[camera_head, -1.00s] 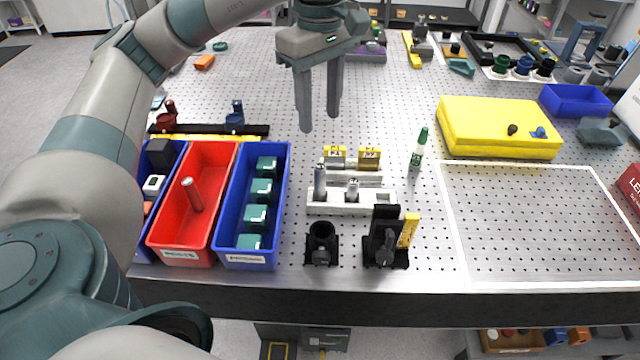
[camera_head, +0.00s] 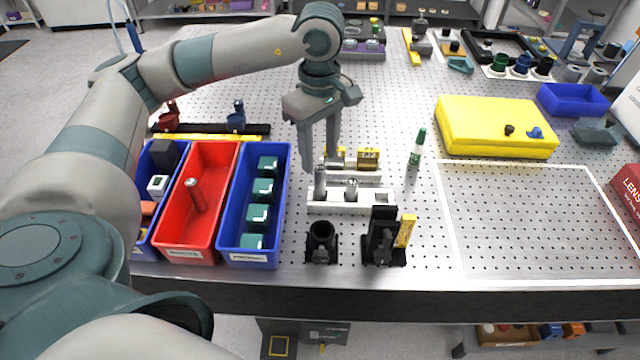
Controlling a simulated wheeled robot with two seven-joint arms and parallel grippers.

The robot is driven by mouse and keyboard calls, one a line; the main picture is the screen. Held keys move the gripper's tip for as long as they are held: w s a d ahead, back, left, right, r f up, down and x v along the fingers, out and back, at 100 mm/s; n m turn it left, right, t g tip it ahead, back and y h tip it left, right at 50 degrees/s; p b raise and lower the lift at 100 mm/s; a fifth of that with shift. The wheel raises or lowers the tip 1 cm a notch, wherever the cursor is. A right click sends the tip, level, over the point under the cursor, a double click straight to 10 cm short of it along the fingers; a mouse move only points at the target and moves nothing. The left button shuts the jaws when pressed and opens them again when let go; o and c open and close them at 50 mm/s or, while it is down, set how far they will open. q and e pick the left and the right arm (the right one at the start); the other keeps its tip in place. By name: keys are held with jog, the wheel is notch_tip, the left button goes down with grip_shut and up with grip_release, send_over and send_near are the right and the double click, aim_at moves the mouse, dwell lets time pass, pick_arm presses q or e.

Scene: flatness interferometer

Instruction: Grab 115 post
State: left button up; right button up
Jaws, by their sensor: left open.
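A pale holder block (camera_head: 378,203) stands on the perforated table and holds two silver posts upright. The taller post (camera_head: 320,184) is at its left and the shorter post (camera_head: 351,189) is to the right. Two yellow tags stand behind the block; the right tag (camera_head: 369,158) is visible but its number is too small to read, and the left one is partly hidden by my fingers. My left gripper (camera_head: 320,162) is open, pointing down, with its fingertips at the top of the taller post. I cannot tell whether they touch it. My right gripper is out of view.
A red bin (camera_head: 222,172) with one post and a blue bin (camera_head: 279,200) with teal blocks stand left of the holder. Black mounts (camera_head: 321,243) stand in front. The white-outlined area is clear.

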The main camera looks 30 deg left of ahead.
aim_at(320, 167)
pick_arm(q)
jog(key=shift+f+p, duration=0.85)
jog(key=shift+p, duration=0.1)
notch_tip(320, 167, down, 2)
jog(key=shift+f+p, duration=0.1)
jog(key=shift+p, duration=0.4)
jog(key=shift+w+f, duration=0.1)
jog(key=shift+f, duration=0.6)
jog(key=shift+c, duration=0.6)
grip_shut()
jog(key=shift+r, duration=0.1)
